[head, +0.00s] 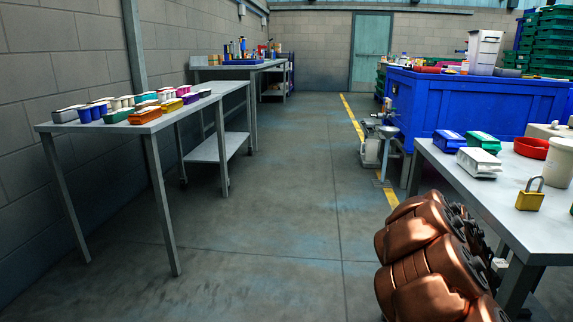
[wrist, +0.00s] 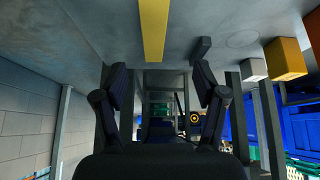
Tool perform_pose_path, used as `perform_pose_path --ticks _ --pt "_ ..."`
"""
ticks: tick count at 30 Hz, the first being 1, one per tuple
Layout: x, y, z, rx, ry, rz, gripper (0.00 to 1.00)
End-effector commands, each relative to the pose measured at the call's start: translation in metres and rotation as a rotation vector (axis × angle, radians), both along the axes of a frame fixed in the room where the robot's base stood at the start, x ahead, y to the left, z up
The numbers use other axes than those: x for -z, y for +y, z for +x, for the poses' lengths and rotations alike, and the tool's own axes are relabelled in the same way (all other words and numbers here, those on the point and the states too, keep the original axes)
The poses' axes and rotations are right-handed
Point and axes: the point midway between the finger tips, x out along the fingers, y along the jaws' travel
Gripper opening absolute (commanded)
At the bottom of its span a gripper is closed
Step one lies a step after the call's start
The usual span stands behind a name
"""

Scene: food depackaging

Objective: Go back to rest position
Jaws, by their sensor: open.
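My gripper (wrist: 162,88) shows in the wrist view with its two dark fingers spread wide apart. It is open, and nothing is between the fingers. The wrist view looks upside down, with the grey floor and a yellow strip at the top. In the head view, my copper-coloured arm is folded at the lower right, close to the right table, and my gripper is not visible there.
A left table (head: 152,125) holds several coloured packages. A right table (head: 500,195) holds a padlock (head: 530,196), a red bowl (head: 531,148) and a white container (head: 559,163). A large blue bin (head: 470,105) stands behind it. The floor aisle (head: 290,200) between is clear.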

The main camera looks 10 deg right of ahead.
Motion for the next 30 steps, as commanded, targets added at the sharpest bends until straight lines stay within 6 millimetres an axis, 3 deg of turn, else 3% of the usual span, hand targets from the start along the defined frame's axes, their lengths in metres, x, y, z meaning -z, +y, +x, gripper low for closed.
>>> perform_pose_path --ticks 6,11,20,30 --pt "-0.056 0.05 0.031 -0.249 0.08 0.029 0.71" --pt "-0.111 0.09 0.03 -0.396 0.141 0.068 0.71" --pt "-0.207 0.156 0.0 -0.579 0.212 0.169 0.71" --pt "-0.308 0.237 -0.051 -0.813 0.276 0.317 0.71"
